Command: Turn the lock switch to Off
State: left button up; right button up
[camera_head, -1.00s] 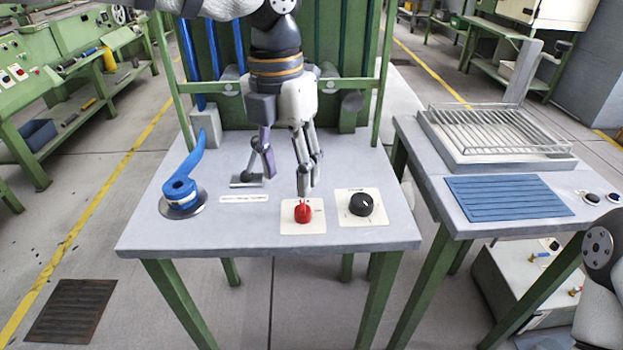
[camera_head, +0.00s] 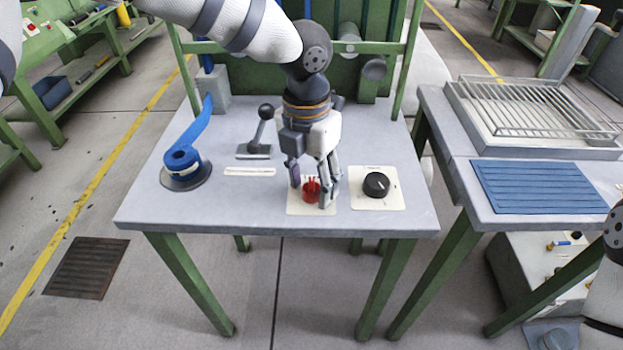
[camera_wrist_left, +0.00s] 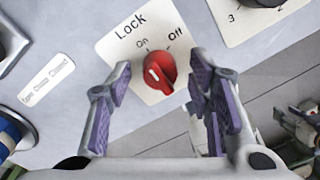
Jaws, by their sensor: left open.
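The red lock switch (camera_head: 311,189) sits on a cream plate (camera_head: 297,209) near the front of the grey table. In the left wrist view the red switch (camera_wrist_left: 159,71) shows on the plate marked "Lock", with "On" at upper left and "Off" at upper right. Its white line points up and left, nearer "On". My left gripper (camera_head: 312,197) is open, pointing down with its fingers on either side of the switch. In the left wrist view the left gripper (camera_wrist_left: 165,100) has purple-padded fingers apart, with no visible contact. My right gripper is not in view.
A black dial (camera_head: 376,184) on its own plate is close to the right. A black-knobbed lever (camera_head: 262,135) and a blue-handled device (camera_head: 184,163) stand to the left. A side table (camera_head: 470,205) with a blue mat and rack stands at right.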

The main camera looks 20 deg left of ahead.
pick_arm(q)
grip_shut()
jog(key=shift+r+m, duration=0.1)
jog(key=shift+m, duration=0.2)
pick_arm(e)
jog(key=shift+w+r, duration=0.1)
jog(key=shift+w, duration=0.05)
pick_arm(q)
jog(key=shift+m, duration=0.9)
jog(key=m, duration=0.2)
jog(key=shift+m+p, duration=0.35)
jog(key=shift+m, duration=0.05)
jog(key=m, duration=0.3)
jog(key=shift+d+m, duration=0.1)
jog(key=shift+m, duration=1.7)
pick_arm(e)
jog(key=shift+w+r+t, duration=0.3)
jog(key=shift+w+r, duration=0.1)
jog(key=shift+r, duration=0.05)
